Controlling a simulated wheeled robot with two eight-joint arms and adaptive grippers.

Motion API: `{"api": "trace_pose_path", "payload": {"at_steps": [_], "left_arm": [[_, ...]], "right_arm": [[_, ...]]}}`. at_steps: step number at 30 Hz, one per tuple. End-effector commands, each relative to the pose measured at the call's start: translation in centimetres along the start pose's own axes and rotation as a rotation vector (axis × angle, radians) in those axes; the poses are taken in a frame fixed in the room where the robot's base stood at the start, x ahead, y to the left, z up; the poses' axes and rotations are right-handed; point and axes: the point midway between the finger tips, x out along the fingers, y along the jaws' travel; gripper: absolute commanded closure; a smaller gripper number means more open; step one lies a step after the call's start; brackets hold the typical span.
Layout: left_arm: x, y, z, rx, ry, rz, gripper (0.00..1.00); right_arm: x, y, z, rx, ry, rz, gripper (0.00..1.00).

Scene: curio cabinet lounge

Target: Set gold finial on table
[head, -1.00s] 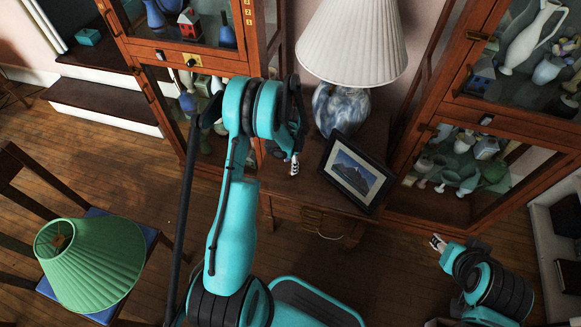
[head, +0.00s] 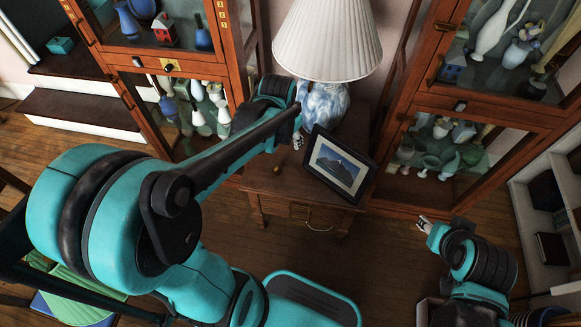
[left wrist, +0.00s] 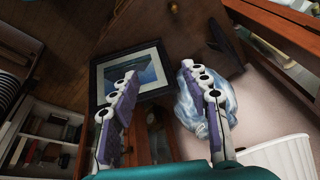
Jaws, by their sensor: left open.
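A small gold spot, which looks like the gold finial (head: 277,168), shows on the wooden side table (head: 262,182) near its left front part; it is too small to make out clearly. My left gripper (head: 298,141) is above the table, between the lamp and the picture frame. In the left wrist view its two fingers (left wrist: 164,76) stand apart with nothing held between them. My right gripper (head: 424,224) is low at the right, away from the table; its jaws are too small to judge.
A lamp with a white pleated shade (head: 328,42) and a blue-white base (head: 325,103) stands on the table. A black picture frame (head: 357,190) leans beside it. Glass cabinets stand left (head: 160,68) and right (head: 430,100).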

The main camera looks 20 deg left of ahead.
Motion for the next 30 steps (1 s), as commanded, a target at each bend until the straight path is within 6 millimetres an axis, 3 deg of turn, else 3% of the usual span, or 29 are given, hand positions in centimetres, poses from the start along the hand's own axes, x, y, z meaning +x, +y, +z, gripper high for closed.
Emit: {"api": "trace_pose_path", "payload": {"at_steps": [3, 10, 18, 30], "left_arm": [[-3.7, 2.6, 1.7, -0.072, 0.074, -0.017, 0.53], [-7.9, 6.9, 5.5, -0.219, 0.218, -0.024, 0.53], [-8.9, 9.2, 8.0, -0.318, 0.313, -0.009, 0.53], [-9.0, 9.4, 8.2, -0.327, 0.322, -0.007, 0.53]], "right_arm": [[0.0, 0.0, 0.0, 0.0, 0.0, 0.0, 0.6], [0.0, 0.0, 0.0, 0.0, 0.0, 0.0, 0.6], [0.0, 0.0, 0.0, 0.0, 0.0, 0.0, 0.6], [0.0, 0.0, 0.0, 0.0, 0.0, 0.0, 0.6]]}}
